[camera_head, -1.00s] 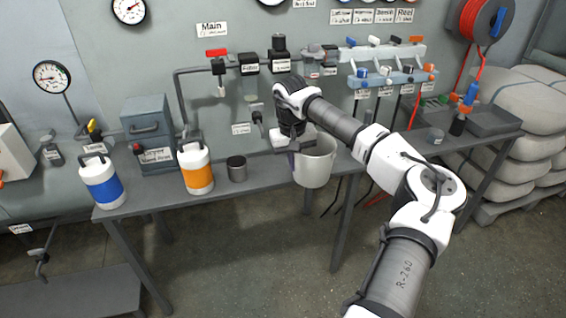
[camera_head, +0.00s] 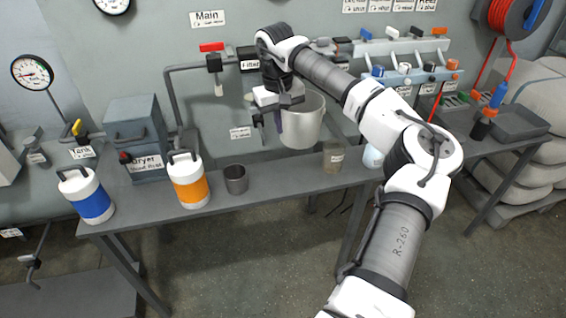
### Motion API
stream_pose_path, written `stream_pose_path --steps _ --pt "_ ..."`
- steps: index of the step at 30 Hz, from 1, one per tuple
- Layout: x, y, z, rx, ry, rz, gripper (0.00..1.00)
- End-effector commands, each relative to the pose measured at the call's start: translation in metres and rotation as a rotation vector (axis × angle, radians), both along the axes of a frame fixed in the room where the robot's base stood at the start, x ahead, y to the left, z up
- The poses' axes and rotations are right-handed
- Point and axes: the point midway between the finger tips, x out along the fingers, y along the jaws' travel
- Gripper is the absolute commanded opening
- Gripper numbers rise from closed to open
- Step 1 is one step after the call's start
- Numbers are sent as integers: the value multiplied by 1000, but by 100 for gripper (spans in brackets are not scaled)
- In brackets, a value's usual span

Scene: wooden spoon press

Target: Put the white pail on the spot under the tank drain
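The white pail (camera_head: 303,126) hangs in the air above the back edge of the bench, roughly upright. My gripper (camera_head: 282,108) is at the pail's left rim and appears shut on it; the arm hides part of the contact. The tank (camera_head: 30,200) is the grey rounded body at the far left. A small drain tap (camera_head: 30,263) hangs below it. A low grey platform (camera_head: 70,292) lies under the tap; no separate marked spot can be made out on it.
The bench (camera_head: 270,180) holds a blue-banded jug (camera_head: 90,203), an orange-banded jug (camera_head: 190,184), a dark cup (camera_head: 235,180), a grey dryer box (camera_head: 138,135) and a beige container (camera_head: 333,156). Valves and pipes line the wall. The floor (camera_head: 240,270) before the bench is open.

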Motion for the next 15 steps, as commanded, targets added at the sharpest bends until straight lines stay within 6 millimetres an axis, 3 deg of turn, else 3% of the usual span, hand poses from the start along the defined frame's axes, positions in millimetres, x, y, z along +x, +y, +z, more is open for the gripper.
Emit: stream_pose_path --steps 3,9,15 --pt "-1 0 -32 2 4 0 0" --pt "-1 0 -77 1 3 -1 0" --pt "0 0 -94 0 0 -2 0"
